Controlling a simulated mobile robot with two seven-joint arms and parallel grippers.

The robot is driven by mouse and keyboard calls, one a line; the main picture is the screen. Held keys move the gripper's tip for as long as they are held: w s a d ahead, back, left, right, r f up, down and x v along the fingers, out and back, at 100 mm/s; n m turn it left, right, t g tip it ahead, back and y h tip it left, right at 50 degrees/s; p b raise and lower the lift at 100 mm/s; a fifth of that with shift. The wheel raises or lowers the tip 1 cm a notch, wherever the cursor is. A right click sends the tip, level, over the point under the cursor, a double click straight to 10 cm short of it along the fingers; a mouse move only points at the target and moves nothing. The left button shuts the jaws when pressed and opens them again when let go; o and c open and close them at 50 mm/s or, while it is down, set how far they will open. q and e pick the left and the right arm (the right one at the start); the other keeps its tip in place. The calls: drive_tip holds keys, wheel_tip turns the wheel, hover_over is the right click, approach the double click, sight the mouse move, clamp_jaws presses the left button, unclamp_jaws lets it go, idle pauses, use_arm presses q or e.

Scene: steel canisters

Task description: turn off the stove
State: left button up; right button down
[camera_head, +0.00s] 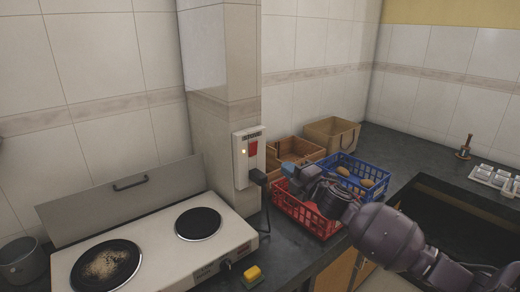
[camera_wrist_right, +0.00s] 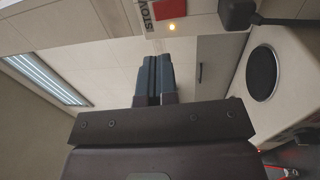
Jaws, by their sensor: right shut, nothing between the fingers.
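The stove (camera_head: 165,240) is a white two-plate cooker at the left, with two dark hotplates. Above its right end, a white wall box (camera_head: 241,170) carries a red switch (camera_head: 253,149) and a lit yellow light (camera_head: 243,151). In the right wrist view the box's label and its lit light (camera_wrist_right: 172,27) show at the top edge. My right gripper (camera_head: 287,168) is shut and empty, to the right of the box and apart from it in the head view. Its closed fingers (camera_wrist_right: 152,78) point toward the box in the wrist view. My left gripper is out of view.
A black plug (camera_head: 258,177) sits at the box's lower edge, with a cable below it. A red crate (camera_head: 318,222), a blue crate (camera_head: 381,172) and brown boxes (camera_head: 332,133) stand near my right arm. A yellow sponge-like block (camera_head: 253,274) lies right of the stove.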

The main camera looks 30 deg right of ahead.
approach(255, 145)
drive_tip(key=w, duration=0.5)
drive_tip(key=shift+w+a+r+p, duration=0.2)
drive_tip(key=shift+r+p, duration=0.1)
drive_tip(key=shift+r, duration=0.1)
drive_tip(key=shift+w, duration=1.05)
drive_tip(key=shift+w+a+r, duration=0.1)
drive_tip(key=shift+w+r, duration=0.05)
